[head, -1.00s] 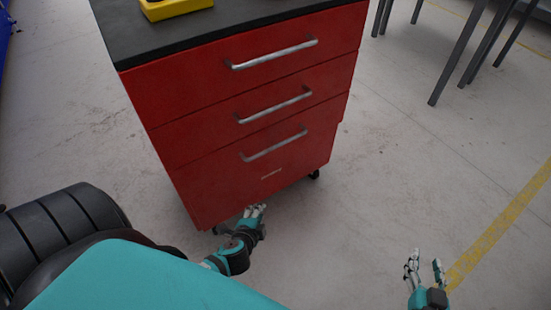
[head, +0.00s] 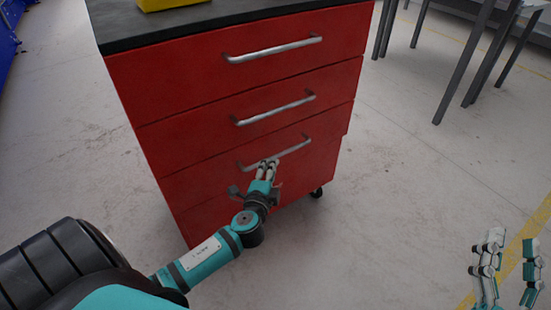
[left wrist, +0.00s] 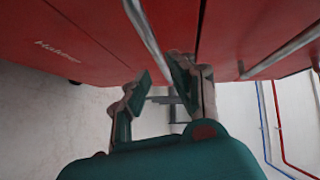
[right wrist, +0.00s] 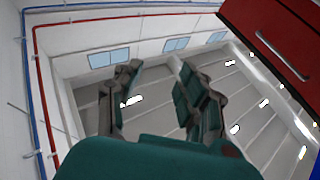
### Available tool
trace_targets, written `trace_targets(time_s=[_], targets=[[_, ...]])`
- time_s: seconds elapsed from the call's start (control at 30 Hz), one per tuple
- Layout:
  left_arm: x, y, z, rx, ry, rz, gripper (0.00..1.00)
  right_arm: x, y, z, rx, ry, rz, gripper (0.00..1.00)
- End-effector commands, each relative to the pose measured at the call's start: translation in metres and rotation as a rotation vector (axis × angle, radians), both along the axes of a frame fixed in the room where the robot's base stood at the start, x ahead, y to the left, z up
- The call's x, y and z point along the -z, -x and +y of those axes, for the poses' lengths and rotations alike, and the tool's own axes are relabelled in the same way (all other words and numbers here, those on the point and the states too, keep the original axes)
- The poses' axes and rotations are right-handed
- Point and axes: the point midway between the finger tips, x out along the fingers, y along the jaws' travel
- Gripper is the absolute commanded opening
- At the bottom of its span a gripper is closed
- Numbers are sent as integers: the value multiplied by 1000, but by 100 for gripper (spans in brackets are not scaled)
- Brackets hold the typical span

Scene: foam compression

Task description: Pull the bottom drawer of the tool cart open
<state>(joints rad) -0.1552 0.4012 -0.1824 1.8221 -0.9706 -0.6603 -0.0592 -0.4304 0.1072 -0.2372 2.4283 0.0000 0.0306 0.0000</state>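The red tool cart (head: 240,100) stands ahead, its stacked drawer fronts appearing closed. The bottom drawer (head: 315,165) has a silver bar handle (head: 295,149). My left gripper (head: 268,164) is at the left-middle part of this handle and hides some of it. In the left wrist view, the fingers (left wrist: 160,82) are apart, with the bottom handle (left wrist: 146,32) running down toward the gap between them. I cannot tell whether they touch it. My right gripper (head: 508,262) is open and empty, low at the right, away from the cart; its spread fingers also show in the right wrist view (right wrist: 155,85).
The middle drawer's handle (head: 275,108) and the top drawer's handle (head: 275,48) are above. A yellow object (head: 170,3) sits on the black cart top (head: 240,15). Dark table legs (head: 460,65) stand at the upper right. The floor right of the cart is clear.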

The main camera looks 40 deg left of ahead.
Motion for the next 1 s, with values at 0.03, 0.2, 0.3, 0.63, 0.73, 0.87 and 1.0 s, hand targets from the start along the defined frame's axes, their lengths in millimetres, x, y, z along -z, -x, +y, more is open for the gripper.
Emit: trace_targets(time_s=[0.03,0.2,0.3,0.63,0.73,0.87,1.0], targets=[[2,-11,5,-1,-3,-3,23,-4,3,0,-3,-12,-42,40],[7,-41,17,0,-3,-1,23,-28,19,-1,-11,-58,-201,40],[9,-52,21,0,-1,-1,23,-38,28,-2,-15,-79,-277,40],[10,-65,26,0,0,1,23,-50,40,-3,-20,-105,-361,40],[10,-64,26,0,0,1,23,-50,40,-3,-20,-105,-360,40],[10,-64,26,0,0,1,12,-50,40,-3,-20,-105,-359,40],[10,-64,26,0,1,2,0,-50,39,-3,-20,-105,-359,40]])
